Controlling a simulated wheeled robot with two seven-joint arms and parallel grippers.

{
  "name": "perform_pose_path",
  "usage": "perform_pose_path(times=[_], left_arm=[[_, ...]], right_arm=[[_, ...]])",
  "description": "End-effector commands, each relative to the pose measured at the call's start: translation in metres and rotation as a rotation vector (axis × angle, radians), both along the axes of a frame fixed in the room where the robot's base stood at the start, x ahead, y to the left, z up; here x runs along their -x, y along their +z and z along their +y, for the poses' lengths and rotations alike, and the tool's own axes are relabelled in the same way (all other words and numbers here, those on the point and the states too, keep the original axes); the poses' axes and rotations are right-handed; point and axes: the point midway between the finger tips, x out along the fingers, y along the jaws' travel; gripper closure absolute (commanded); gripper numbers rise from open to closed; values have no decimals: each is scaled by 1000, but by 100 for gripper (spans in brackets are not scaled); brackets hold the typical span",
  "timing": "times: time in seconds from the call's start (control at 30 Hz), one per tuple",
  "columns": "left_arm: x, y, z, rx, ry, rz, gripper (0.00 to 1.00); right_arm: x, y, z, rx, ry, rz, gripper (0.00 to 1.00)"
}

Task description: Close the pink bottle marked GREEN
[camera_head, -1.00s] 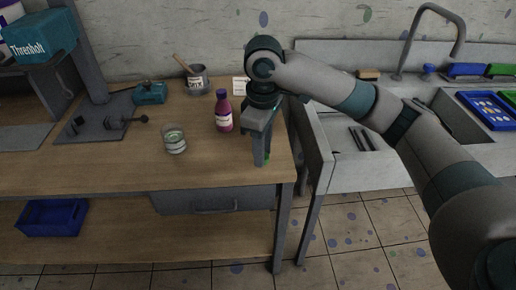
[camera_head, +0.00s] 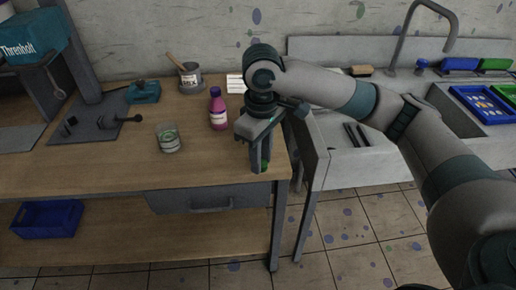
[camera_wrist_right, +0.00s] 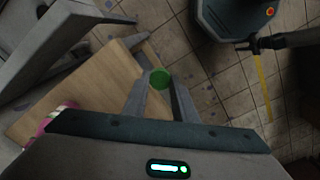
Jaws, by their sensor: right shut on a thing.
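The pink bottle (camera_head: 219,114) stands upright on the wooden table, with a dark purple top and a pale label too small to read. A pink and white thing, probably this bottle, shows partly at the lower left of the right wrist view (camera_wrist_right: 62,112). My right gripper (camera_head: 261,165) is to the right of and nearer than the bottle, apart from it, by the table's right front corner. Its fingers are shut on a round green thing (camera_wrist_right: 160,79), which looks like a cap. In the head view only a bit of green shows at the fingertips. My left gripper is not in view.
A glass jar (camera_head: 169,139) with a green mark stands left of the bottle. A tin with a wooden stick (camera_head: 190,79) and a white card (camera_head: 235,84) are behind. A sink (camera_head: 350,165) lies right of the table. The front of the tabletop (camera_head: 100,176) is clear.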

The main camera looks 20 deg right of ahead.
Motion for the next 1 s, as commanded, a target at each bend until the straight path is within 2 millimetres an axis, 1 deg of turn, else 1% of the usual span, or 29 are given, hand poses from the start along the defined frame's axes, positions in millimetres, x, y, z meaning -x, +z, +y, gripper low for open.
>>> perform_pose_path(times=[0.3, 0.5, 0.67, 1.0], left_arm=[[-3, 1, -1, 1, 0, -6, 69], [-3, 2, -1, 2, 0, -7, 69], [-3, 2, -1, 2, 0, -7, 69], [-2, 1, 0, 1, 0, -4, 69]], right_arm=[[44, -21, -3, -3, -382, 0, 95], [62, -29, -4, -7, -537, 7, 95], [67, -31, -4, -7, -579, 9, 95], [67, -31, -4, -8, -580, 9, 95]])
